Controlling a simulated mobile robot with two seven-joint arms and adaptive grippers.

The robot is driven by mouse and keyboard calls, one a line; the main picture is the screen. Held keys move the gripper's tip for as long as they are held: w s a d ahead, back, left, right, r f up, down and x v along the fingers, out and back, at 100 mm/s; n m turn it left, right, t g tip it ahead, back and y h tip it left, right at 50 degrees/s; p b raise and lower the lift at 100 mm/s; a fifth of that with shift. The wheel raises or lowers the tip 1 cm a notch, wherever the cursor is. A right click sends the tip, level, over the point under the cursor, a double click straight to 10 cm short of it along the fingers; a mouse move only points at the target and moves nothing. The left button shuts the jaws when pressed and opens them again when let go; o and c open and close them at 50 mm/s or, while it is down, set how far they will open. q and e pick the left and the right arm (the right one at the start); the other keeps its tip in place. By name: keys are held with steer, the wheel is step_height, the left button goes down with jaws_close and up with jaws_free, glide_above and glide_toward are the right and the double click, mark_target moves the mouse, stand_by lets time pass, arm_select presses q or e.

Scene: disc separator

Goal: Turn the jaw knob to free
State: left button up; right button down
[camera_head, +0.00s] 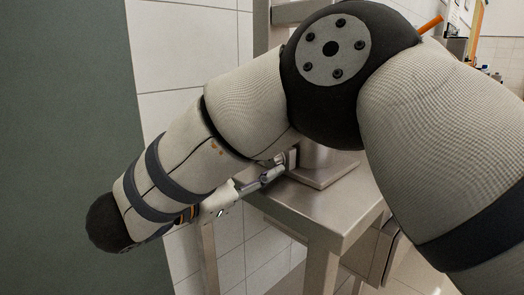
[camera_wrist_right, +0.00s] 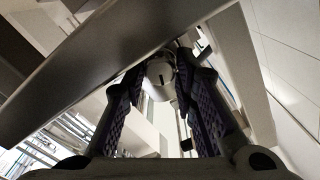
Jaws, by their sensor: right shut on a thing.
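The jaw knob (camera_wrist_right: 159,75) shows in the right wrist view as a small round pale metal piece with a dark mark on its face. My right gripper (camera_wrist_right: 168,84) is shut on it, with one dark ridged finger on each side. In the head view my right gripper (camera_head: 272,174) reaches in at the steel equipment above the table, and my own arm covers most of that spot. The knob itself is hidden there, and I cannot tell its turn position. My left gripper is in neither view.
A steel table (camera_head: 330,205) stands under the equipment, with a square metal base plate (camera_head: 322,172) on it. A wide metal surface (camera_wrist_right: 105,55) crosses the right wrist view close to the fingers. A tiled wall (camera_head: 185,120) is behind.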

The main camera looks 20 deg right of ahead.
steer(key=shift+m, duration=0.8)
steer(key=c, duration=1.3)
jaws_free()
steer(key=shift+d, duration=0.1)
